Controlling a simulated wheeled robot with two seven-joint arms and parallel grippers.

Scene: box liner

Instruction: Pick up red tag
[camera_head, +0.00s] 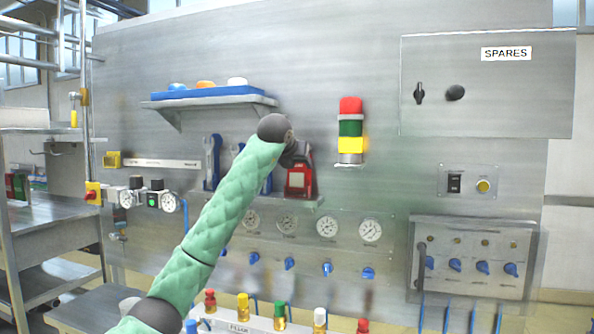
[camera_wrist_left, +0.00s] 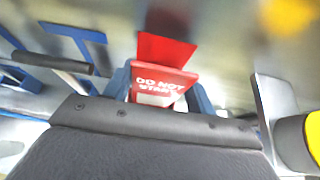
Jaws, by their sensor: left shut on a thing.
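My left gripper (camera_head: 297,158) is at the tag's upper end, largely hidden behind my own wrist. It is shut on the tag, with blue parts on both sides of it in the wrist view. The tag's lower edge is hidden behind the dark gripper body. My right gripper is not in view.
Blue wrenches (camera_head: 212,160) hang left of the tag. A small shelf (camera_head: 215,102) with a blue tray is above left. A red, green and yellow stack light (camera_head: 350,128) stands to the right. Gauges (camera_head: 327,226) and blue valves line the panel below. Colored-top bottles are in front.

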